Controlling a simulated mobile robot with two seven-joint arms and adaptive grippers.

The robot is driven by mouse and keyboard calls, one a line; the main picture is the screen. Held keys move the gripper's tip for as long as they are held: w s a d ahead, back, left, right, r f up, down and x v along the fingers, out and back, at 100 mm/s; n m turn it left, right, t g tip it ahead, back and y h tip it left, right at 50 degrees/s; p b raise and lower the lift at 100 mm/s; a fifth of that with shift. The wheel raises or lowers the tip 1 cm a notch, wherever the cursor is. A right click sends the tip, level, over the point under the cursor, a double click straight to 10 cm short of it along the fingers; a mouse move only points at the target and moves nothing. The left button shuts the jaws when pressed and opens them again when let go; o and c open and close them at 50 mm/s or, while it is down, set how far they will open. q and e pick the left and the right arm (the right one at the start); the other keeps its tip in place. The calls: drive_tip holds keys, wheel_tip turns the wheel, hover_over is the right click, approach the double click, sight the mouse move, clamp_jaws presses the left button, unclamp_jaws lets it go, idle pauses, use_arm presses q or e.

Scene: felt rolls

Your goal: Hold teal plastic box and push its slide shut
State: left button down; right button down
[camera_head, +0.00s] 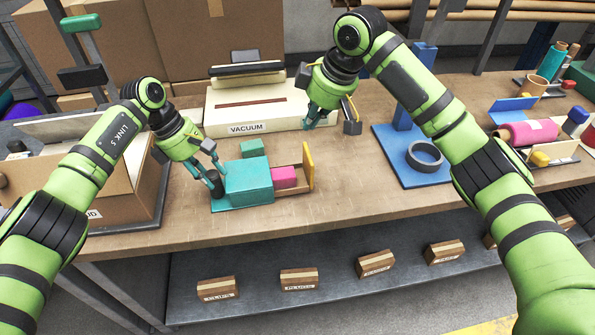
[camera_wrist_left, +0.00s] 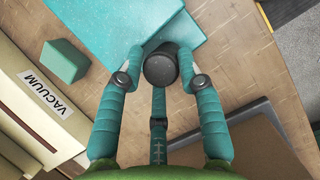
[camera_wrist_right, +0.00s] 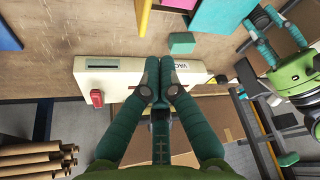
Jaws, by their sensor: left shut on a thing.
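The teal plastic box (camera_head: 248,182) sits on the workbench on a teal base plate. Its wooden slide (camera_head: 293,192) sticks out to the right, with a pink block (camera_head: 284,177) in it and an upright yellow end plate (camera_head: 308,166). My left gripper (camera_head: 213,176) is at the box's left end, shut on a dark round knob (camera_wrist_left: 160,66) beside the box. My right gripper (camera_head: 314,121) is raised behind and to the right of the yellow plate, apart from it. Its fingertips meet, empty, in the right wrist view (camera_wrist_right: 160,80).
A cream vacuum unit (camera_head: 262,108) stands behind the box, with a small teal block (camera_head: 252,148) in front. A blue stand (camera_head: 405,175) with a dark ring (camera_head: 425,156) is to the right. Bench between slide and stand is clear. A cardboard box (camera_head: 120,190) is at left.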

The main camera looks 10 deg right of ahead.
use_arm(q)
drive_tip(key=shift+f, duration=0.2)
use_arm(e)
drive_tip(key=shift+m+g+h, duration=0.3)
drive_tip(key=shift+h, duration=0.2)
drive_tip(key=shift+w+d+f, duration=0.1)
drive_tip(key=shift+d+f, duration=0.45)
drive_tip(key=shift+f, duration=1.25)
drive_tip(key=shift+d+f, duration=0.6)
drive_tip(key=shift+f, duration=1.15)
drive_tip(key=shift+w+d+f, duration=0.1)
drive_tip(key=shift+d+f, duration=0.45)
drive_tip(key=shift+f, duration=1.25)
drive_tip(key=shift+s+a, duration=0.2)
drive_tip(key=shift+a, duration=4.75)
drive_tip(key=shift+d, duration=0.1)
drive_tip(key=shift+d+r, duration=0.1)
drive_tip(key=shift+r, duration=1.65)
drive_tip(key=v, duration=0.3)
drive_tip(key=shift+w+d+r, duration=0.2)
drive_tip(key=shift+w+r, duration=0.1)
drive_tip(key=shift+w, duration=0.05)
